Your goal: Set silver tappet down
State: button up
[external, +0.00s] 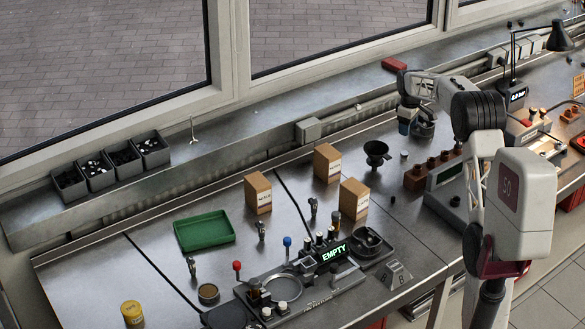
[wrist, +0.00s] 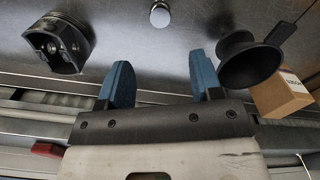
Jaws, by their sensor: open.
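The silver tappet (wrist: 160,14) sits on the metal bench at the top edge of the wrist view, its round shiny top showing. In the external view it looks to be the small pale piece (external: 404,155) on the bench, right of the black funnel. My gripper (wrist: 160,78) is open, with two blue fingers apart and nothing between them. The tappet is clear of the fingertips, beyond them in the wrist view. In the external view my gripper (external: 405,122) is low over the back of the bench.
A dark piston (wrist: 57,42) lies left of my fingers in the wrist view. A black funnel (wrist: 245,60) is close by the right finger, with a cardboard box (wrist: 281,94) beyond. In the external view, a green tray (external: 204,231) and the "EMPTY" fixture (external: 330,285) stand further left.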

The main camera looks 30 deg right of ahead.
dwell(0.4)
jog(key=s+a+r+m, duration=0.1)
jog(key=s+a+r, duration=0.4)
jog(key=s+a, duration=0.35)
jog(key=s+a+r+m+t, duration=0.1)
jog(key=s+a+r, duration=0.5)
jog(key=a, duration=0.4)
jog(key=s+a+r, duration=0.4)
jog(key=s+a, duration=0.5)
jog(key=s+a+f+m, duration=0.1)
jog(key=s+a, duration=0.3)
jog(key=s, duration=0.6)
jog(key=s+a+f+m+t, duration=0.1)
jog(key=s+a+f, duration=0.2)
jog(key=s, duration=0.7)
jog(key=s+a+f, duration=0.2)
jog(key=s+a, duration=0.5)
jog(key=s, duration=0.3)
jog(key=shift+a+m+t, duration=0.2)
jog(key=shift+m+t, duration=0.1)
jog(key=shift+m, duration=0.1)
